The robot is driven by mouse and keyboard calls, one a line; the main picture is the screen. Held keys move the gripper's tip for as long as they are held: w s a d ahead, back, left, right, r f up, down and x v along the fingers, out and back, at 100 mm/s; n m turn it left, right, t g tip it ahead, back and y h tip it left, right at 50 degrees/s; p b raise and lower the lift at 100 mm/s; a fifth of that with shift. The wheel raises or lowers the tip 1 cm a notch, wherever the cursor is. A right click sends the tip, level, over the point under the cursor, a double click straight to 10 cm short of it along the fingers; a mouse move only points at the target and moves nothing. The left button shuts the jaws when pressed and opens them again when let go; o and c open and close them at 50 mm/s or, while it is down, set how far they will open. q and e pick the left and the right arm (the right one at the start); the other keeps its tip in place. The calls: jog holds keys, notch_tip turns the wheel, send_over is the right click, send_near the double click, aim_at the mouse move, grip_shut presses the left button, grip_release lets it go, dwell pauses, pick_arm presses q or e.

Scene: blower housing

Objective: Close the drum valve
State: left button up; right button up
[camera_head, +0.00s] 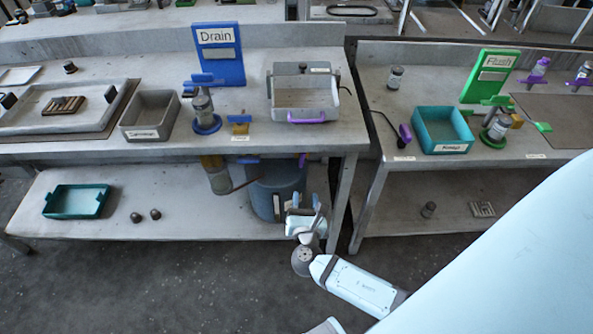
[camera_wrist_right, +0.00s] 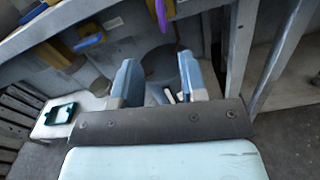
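A blue-grey drum (camera_head: 275,192) stands on the lower shelf under the left bench; the wrist view shows it as a dark round shape (camera_wrist_right: 160,62) beyond my fingers. I cannot tell which part is the drum valve. My right gripper (camera_head: 306,203) is open and empty in front of the drum's right side (camera_wrist_right: 160,80). My left gripper is out of view.
The bench edge (camera_head: 180,149) overhangs the shelf, and a bench leg (camera_head: 343,200) stands right of my right gripper. A teal tray (camera_head: 76,201) and two small dark parts lie on the lower shelf. The floor (camera_head: 200,290) in front is clear.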

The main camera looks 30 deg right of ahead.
aim_at(303, 160)
jog(key=x, duration=1.3)
jog(key=shift+w+d+p, duration=0.2)
jog(key=shift+w+p, duration=0.15)
grip_shut()
